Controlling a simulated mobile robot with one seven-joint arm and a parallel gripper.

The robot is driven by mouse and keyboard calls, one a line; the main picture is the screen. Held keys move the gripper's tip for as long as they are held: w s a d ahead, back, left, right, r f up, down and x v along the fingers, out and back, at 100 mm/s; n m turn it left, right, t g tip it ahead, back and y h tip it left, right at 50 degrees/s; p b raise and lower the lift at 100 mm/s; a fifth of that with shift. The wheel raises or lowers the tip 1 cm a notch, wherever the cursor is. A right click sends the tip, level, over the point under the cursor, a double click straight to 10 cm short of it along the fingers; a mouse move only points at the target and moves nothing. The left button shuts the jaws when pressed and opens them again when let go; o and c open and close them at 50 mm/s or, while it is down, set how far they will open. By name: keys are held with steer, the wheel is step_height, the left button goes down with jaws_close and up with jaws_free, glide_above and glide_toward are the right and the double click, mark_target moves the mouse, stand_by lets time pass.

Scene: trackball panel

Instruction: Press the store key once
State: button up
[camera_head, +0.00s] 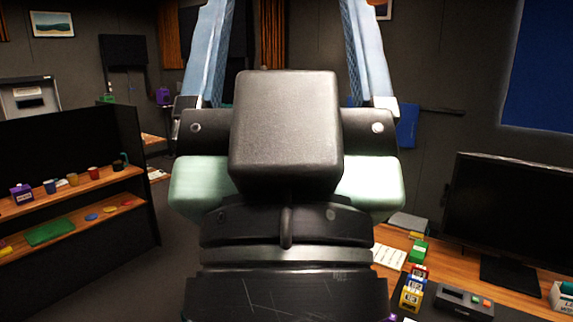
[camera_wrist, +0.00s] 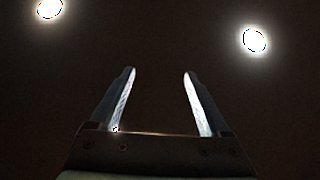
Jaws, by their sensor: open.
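My gripper (camera_head: 287,25) fills the middle of the head view, close to the camera, with its two fingers pointing up and running out of the top edge. In the wrist view my gripper (camera_wrist: 160,72) is open and empty, against a dark ceiling. A dark panel (camera_head: 452,300) with a red and a green key lies on the wooden desk at lower right, apart from my gripper. Its key labels are too small to read, so I cannot tell which is the store key. The panel is not in the wrist view.
A dark shelf (camera_head: 75,255) with cups stands at left. Two bright lamps show in the wrist view.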

jaws_close()
steer(key=shift+w+f, duration=0.1)
stand_by(1.3)
